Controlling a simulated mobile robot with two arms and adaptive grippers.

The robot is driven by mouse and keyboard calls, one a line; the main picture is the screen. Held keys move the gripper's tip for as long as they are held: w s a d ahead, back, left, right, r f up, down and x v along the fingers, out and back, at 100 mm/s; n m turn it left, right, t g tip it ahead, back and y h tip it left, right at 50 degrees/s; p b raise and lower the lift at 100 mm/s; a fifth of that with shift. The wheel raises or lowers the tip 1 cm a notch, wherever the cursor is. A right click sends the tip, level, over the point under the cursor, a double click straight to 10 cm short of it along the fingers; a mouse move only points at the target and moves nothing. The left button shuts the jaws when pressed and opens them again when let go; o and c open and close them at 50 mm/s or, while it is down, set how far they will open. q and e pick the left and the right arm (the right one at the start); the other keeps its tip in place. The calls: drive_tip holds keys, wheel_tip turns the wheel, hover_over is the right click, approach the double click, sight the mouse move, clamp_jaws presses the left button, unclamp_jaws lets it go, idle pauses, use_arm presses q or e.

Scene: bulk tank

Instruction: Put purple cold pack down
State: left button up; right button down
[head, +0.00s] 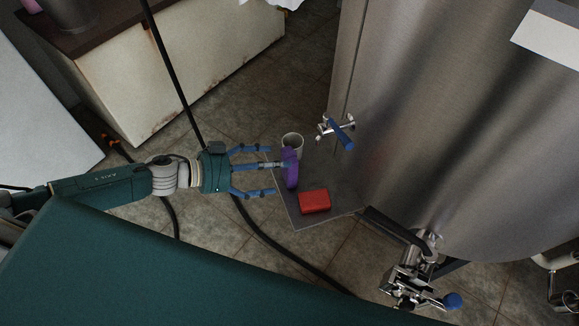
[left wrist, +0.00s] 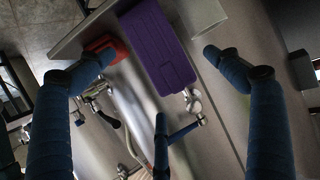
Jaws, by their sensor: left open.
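The purple cold pack (head: 291,168) shows as a narrow upright shape over the dark grey plate (head: 300,216) beside the steel tank. My left gripper (head: 270,170) reaches in from the left with its blue fingers spread apart, their tips just left of the pack. In the left wrist view, the pack's broad face (left wrist: 158,48) lies ahead, between the spread outer fingers (left wrist: 158,55), and no finger is closed on it. Whether a fingertip touches it I cannot tell. My right gripper is not in view.
A red box (head: 314,201) lies on the plate, right of the pack. A pale cup (head: 292,142) stands just behind the pack. A blue-handled valve (head: 340,133) juts from the tank (head: 440,110). A dark hose (head: 268,236) runs across the tiled floor.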

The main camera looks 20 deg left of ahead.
sight(285, 170)
use_arm(q)
drive_tip(key=shift+s+f+p+x, duration=0.1)
drive_tip(key=shift+f+p+x, duration=0.15)
drive_tip(key=shift+x, duration=1.3)
drive_tip(key=shift+s+f+p+x, duration=0.1)
drive_tip(key=shift+s+f+x, duration=0.1)
drive_tip(key=shift+x, duration=1.35)
drive_tip(key=c, duration=1.6)
